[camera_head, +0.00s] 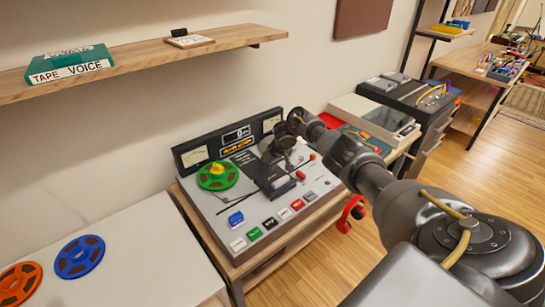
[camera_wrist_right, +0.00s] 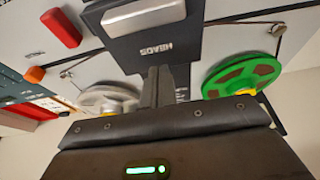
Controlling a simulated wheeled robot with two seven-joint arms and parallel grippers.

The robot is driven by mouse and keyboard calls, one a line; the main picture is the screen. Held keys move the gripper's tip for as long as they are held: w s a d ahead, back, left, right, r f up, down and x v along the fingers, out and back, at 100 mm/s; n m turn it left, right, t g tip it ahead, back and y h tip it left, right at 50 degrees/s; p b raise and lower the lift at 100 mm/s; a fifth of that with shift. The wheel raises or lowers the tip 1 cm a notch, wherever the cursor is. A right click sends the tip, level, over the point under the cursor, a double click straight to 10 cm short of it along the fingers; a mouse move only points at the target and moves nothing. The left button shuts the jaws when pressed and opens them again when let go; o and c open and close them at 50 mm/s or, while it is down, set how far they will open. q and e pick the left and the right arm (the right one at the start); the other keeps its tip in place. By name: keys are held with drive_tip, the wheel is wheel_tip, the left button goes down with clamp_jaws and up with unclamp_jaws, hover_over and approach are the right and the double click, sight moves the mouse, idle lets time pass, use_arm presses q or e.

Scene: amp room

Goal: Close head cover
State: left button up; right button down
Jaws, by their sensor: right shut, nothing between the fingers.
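The tape machine (camera_head: 240,222) stands on a wooden-topped stand below the wall shelf. Its dark head cover (camera_head: 275,181) is in the middle of the deck. In the right wrist view the cover (camera_wrist_right: 142,47) shows a "HEADS" label and a pale block on it. I cannot tell exactly how far the cover is tilted. My right gripper (camera_head: 272,156) is over the deck behind the cover. Its fingers (camera_wrist_right: 157,86) are shut and empty, with tips close to the cover's labelled edge; contact is unclear. My left gripper is not in view.
A green reel (camera_head: 217,175) sits on the deck's left; a grey reel (camera_wrist_right: 106,101) is behind my fingers. Coloured buttons (camera_head: 255,234) line the deck's front. Orange (camera_head: 17,281) and blue (camera_head: 79,257) reels lie on the left table. A wooden shelf (camera_head: 140,59) overhangs.

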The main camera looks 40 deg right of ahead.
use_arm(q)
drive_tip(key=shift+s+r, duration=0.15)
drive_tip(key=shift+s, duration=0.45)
use_arm(e)
drive_tip(key=v, duration=0.8)
drive_tip(key=shift+s, duration=0.2)
drive_tip(key=shift+f, duration=0.25)
